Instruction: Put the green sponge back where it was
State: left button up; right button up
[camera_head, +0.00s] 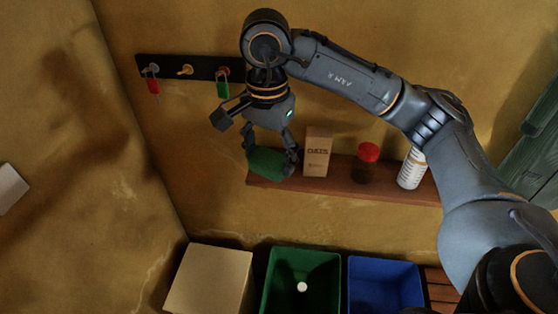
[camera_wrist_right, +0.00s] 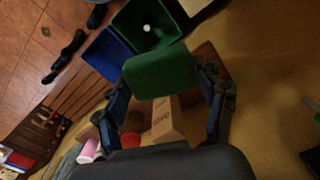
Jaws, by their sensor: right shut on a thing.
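The green sponge (camera_head: 267,162) is between the fingers of my right gripper (camera_head: 270,150), which is shut on it. The sponge is at the left end of the wooden wall shelf (camera_head: 335,188); I cannot tell whether it touches the shelf. In the right wrist view the sponge (camera_wrist_right: 160,75) lies across the fingertips of my right gripper (camera_wrist_right: 165,85). My left gripper is not in view.
On the shelf stand an oats box (camera_head: 317,152), a red-lidded jar (camera_head: 366,165) and a white bottle (camera_head: 411,168). A hook rack (camera_head: 200,67) hangs to the upper left. Below are a tan box (camera_head: 210,280), a green bin (camera_head: 302,262) and a blue bin (camera_head: 384,284).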

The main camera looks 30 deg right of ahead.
jog(key=w+d+f+p, duration=0.1)
jog(key=w+d+f, duration=0.1)
jog(key=w, duration=0.1)
jog(key=w+d+f+p, duration=0.1)
jog(key=w+d+f, duration=0.1)
jog(key=w+f, duration=0.1)
jog(key=w+d+f+p, duration=0.2)
jog(key=w+d+f, duration=0.1)
jog(key=w, duration=0.1)
jog(key=shift+d+f, duration=0.1)
jog(key=shift+f, duration=0.15)
jog(key=shift+w+d+f, duration=0.1)
jog(key=shift+w+f, duration=0.05)
jog(key=shift+f, duration=0.1)
notch_tip(320, 180, down, 3)
jog(key=p, duration=0.2)
jog(key=shift+w+d+p, duration=0.15)
jog(key=shift+p, duration=0.2)
jog(key=shift+f, duration=0.35)
jog(key=o, duration=1)
